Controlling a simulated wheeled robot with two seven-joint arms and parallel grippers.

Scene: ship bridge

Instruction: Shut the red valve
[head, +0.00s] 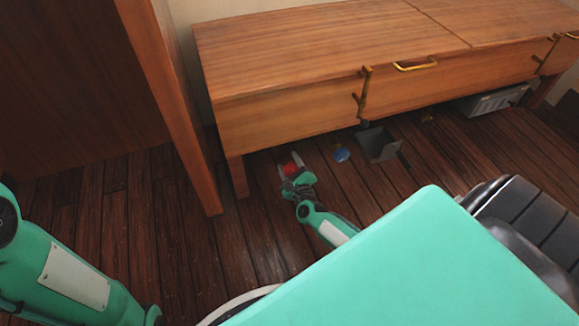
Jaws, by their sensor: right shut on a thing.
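The red valve (290,169) is a small red shape low under the front of the wooden cabinet, near its left leg. My right gripper (291,168) reaches it from the front, with its fingers on either side of the red valve and shut on it. The gripper and fingers hide part of the valve, so how far it is turned cannot be told. On the left, my left arm shows, but its gripper is out of view.
A blue valve (342,154) sits just right of the red one. A dark metal box (379,145) stands further right. The wooden cabinet (330,65) overhangs them. A wooden panel (178,110) stands at left. A black padded seat (520,215) is at right.

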